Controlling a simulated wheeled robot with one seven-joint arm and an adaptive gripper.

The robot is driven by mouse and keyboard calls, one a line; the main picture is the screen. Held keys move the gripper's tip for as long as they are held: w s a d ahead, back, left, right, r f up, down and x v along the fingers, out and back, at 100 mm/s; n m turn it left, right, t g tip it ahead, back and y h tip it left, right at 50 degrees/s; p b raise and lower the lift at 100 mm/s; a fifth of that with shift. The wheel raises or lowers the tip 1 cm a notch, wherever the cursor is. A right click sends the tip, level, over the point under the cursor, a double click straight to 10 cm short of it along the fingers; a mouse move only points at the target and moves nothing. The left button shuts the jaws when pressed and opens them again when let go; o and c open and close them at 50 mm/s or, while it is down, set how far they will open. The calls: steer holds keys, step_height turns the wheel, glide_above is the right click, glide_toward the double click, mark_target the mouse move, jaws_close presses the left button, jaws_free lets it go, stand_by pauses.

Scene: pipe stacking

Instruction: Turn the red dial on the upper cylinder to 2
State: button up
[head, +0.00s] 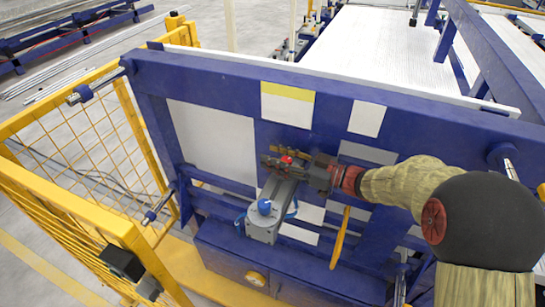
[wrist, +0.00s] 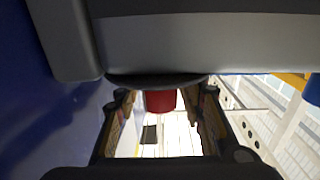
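The red dial (head: 287,160) shows as a small red knob at the top end of a grey cylinder assembly on the blue frame. In the wrist view the red dial (wrist: 160,100) lies between the two fingers, with a gap visible on each side. My gripper (head: 276,158) reaches in from the right, its fingers apart around the dial; it also shows in the wrist view (wrist: 164,115). The dial's markings and setting cannot be read. A dark grey rounded body fills the top of the wrist view and covers part of the dial.
A blue dial (head: 264,206) sits on the lower grey housing (head: 262,231), below my gripper. The blue frame (head: 220,75) stands behind with white and yellow panels. A yellow mesh fence (head: 85,120) is at left.

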steer(key=shift+w+a, duration=0.15)
steer(key=shift+a, duration=0.25)
steer(key=shift+c, duration=0.2)
jaws_close()
stand_by(0.3)
